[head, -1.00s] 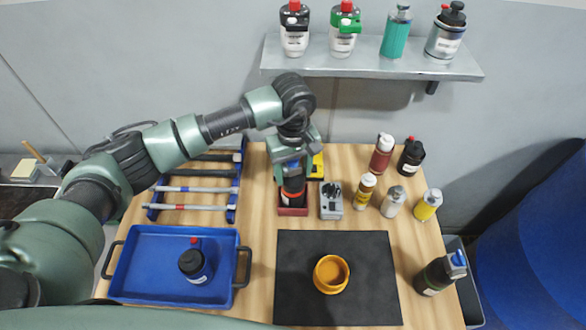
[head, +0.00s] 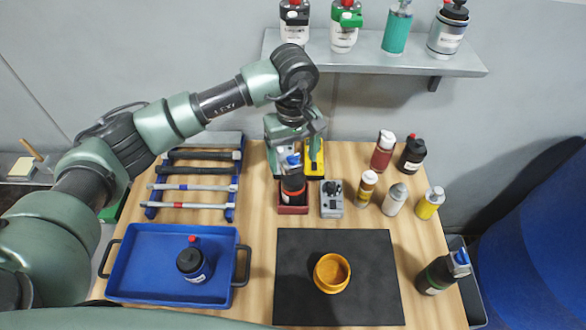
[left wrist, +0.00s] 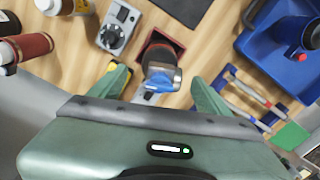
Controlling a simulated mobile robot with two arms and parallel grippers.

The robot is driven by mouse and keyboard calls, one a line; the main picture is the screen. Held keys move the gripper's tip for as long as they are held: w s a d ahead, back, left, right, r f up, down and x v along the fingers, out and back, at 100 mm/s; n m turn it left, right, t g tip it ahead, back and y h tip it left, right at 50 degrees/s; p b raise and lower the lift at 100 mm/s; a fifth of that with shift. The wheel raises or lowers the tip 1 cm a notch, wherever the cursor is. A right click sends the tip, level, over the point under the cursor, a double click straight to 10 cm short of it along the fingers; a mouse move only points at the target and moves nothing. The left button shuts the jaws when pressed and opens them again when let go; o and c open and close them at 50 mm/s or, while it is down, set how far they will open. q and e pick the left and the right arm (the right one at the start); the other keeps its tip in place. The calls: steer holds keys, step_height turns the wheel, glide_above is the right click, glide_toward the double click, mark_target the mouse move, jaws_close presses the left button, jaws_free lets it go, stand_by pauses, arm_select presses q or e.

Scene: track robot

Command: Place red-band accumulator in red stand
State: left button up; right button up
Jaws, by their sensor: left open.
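The red-band accumulator (head: 293,185), a dark bottle with an orange-red band and a blue-and-grey cap, stands upright in the red stand (head: 293,210), a square box open at the top. In the left wrist view the accumulator's cap (left wrist: 160,78) and the red stand (left wrist: 173,42) show between the fingers. My left gripper (head: 294,150) is open and empty, above and behind the accumulator, with a finger on either side and apart from it. The accumulator's lower end is hidden inside the stand. My right gripper is not in view.
A grey device (head: 331,200) stands right of the stand, a yellow object (head: 314,160) behind it. Several bottles stand to the right. A blue tray (head: 130,260) and blue rack (head: 232,190) lie left. A shelf (head: 375,60) hangs above.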

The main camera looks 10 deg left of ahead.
arm_select(q)
step_height(320, 180, up, 6)
steer(key=shift+r+b, duration=0.15)
steer(key=shift+b, duration=0.65)
steer(key=shift+r, duration=0.6)
